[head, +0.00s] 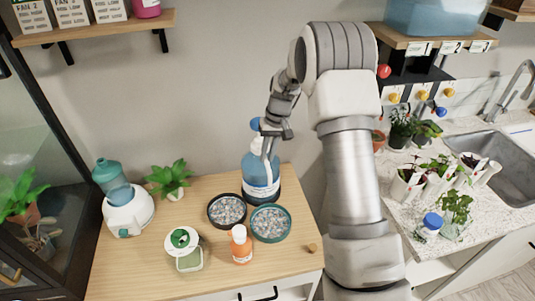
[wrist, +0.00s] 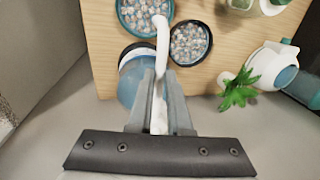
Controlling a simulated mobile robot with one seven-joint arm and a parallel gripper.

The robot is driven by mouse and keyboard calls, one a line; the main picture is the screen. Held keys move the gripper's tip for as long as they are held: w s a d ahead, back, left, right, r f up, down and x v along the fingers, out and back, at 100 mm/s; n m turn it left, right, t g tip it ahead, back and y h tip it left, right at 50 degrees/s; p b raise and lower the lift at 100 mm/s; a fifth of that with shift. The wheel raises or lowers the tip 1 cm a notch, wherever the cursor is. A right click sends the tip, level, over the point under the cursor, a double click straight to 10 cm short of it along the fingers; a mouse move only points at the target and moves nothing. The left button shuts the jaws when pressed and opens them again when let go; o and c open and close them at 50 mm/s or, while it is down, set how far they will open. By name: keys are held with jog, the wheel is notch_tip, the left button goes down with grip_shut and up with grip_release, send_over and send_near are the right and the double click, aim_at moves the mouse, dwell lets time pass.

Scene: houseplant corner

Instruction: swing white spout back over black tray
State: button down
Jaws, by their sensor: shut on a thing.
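A large blue bottle (head: 258,172) with a white label stands at the back of the wooden table; its body also shows in the wrist view (wrist: 130,82). Its white spout (wrist: 162,40) runs out from between my fingers, and its tip overlaps the right rim of the teal tray (wrist: 124,22). The black tray (wrist: 207,52) lies just right of the spout in the wrist view. In the head view the black tray (head: 211,218) is left of the teal tray (head: 287,233). Both hold grey pebbles. My gripper (wrist: 160,78) is shut on the spout above the bottle.
An orange bottle (head: 241,246) stands in front of the trays. A green-lidded jar (head: 182,240), a small plant (head: 170,178) and a white-and-teal container (head: 128,212) stand to the left. A brown knob-like piece (head: 312,248) lies near the right edge.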

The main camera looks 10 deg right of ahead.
dwell(0.8)
jog(key=w+a+m+t+h, duration=0.1)
jog(key=w+a+m, duration=0.3)
jog(key=a+m, duration=0.4)
jog(key=shift+w+a+m+t+b, duration=0.25)
jog(key=shift+m+t, duration=0.25)
jog(key=shift+m, duration=1.5)
jog(key=c, duration=0.8)
grip_release()
jog(key=shift+c, duration=0.2)
